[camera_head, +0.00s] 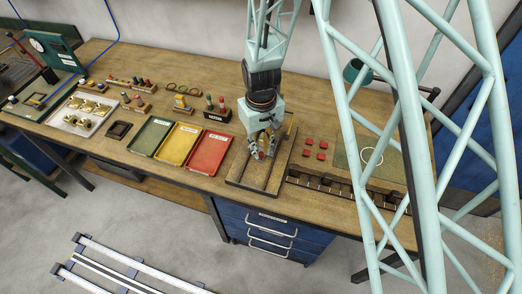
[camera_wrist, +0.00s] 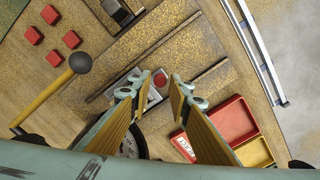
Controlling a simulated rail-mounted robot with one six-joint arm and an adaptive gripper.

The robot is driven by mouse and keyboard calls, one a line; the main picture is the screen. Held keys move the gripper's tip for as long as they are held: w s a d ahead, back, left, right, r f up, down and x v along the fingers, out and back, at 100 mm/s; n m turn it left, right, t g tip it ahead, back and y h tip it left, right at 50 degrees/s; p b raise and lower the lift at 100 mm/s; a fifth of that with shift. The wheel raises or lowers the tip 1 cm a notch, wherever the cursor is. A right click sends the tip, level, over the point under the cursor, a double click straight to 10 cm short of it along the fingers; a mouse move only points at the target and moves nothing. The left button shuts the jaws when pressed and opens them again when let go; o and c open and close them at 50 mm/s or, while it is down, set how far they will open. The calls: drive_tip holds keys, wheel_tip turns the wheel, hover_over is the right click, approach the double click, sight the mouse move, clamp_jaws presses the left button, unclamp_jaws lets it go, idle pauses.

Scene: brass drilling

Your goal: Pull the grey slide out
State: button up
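My gripper (camera_head: 264,148) points down over the wooden board with dark rails (camera_head: 238,182) on the bench. In the wrist view my gripper (camera_wrist: 157,88) has its two fingers apart, with a gap between the tips. A small grey piece with a red round spot (camera_wrist: 160,80) shows in that gap, and I take it to be part of the grey slide. Whether the fingers touch it cannot be told. In the head view my gripper largely hides it; only a red spot (camera_head: 259,155) shows by the fingertips.
Green (camera_head: 150,137), yellow (camera_head: 178,144) and red (camera_head: 209,150) trays stand left of the board. Several red squares (camera_head: 308,141) lie to its right. Blue drawers (camera_head: 270,235) are below the bench.

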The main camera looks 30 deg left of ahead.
drive_tip(key=shift+f, duration=0.6)
drive_tip(key=shift+c, duration=0.7)
clamp_jaws()
drive_tip(key=shift+s+d, duration=0.1)
drive_tip(key=shift+s, duration=0.35)
drive_tip(key=s+b, duration=0.1)
drive_tip(key=s, duration=0.2)
drive_tip(key=s+d+b, duration=0.1)
drive_tip(key=s+b, duration=0.1)
drive_tip(key=s, duration=0.1)
drive_tip(key=s+d+b, duration=0.1)
drive_tip(key=s, duration=0.2)
drive_tip(key=shift+s+f+b, duration=0.1)
drive_tip(key=shift+s+b, duration=0.2)
drive_tip(key=shift+s, duration=0.05)
drive_tip(key=shift+s+d, duration=0.2)
drive_tip(key=shift+s, duration=0.25)
